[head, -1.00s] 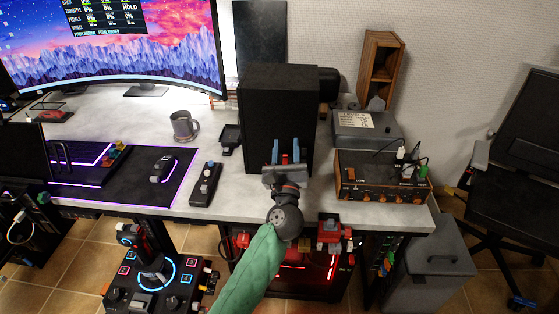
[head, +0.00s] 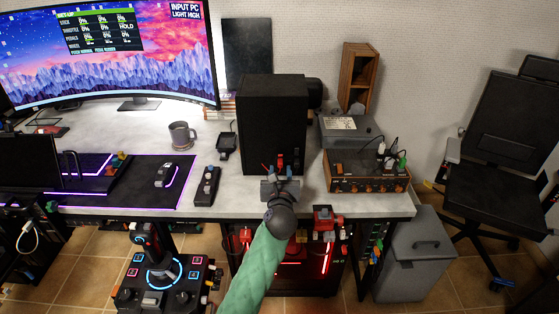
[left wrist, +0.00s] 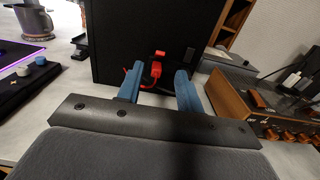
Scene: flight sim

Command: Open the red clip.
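The red clip (head: 280,161) is low on the front face of the black box (head: 271,115). In the left wrist view the red clip (left wrist: 155,70) shows between my fingers, with a small red piece above it and a thin red cable beside it. My left gripper (head: 281,175) is in front of the box, its blue fingers pointing toward the clip. In the left wrist view my left gripper (left wrist: 159,88) is open, one finger on each side of the clip. I cannot tell whether either finger touches it. My right gripper is not in view.
An amplifier-like box (head: 366,172) with knobs and cables stands right of the black box. A small black control box (head: 207,186) and a mug (head: 182,135) are to its left. Red devices (head: 325,222) hang below the desk's front edge. The desk between control box and gripper is clear.

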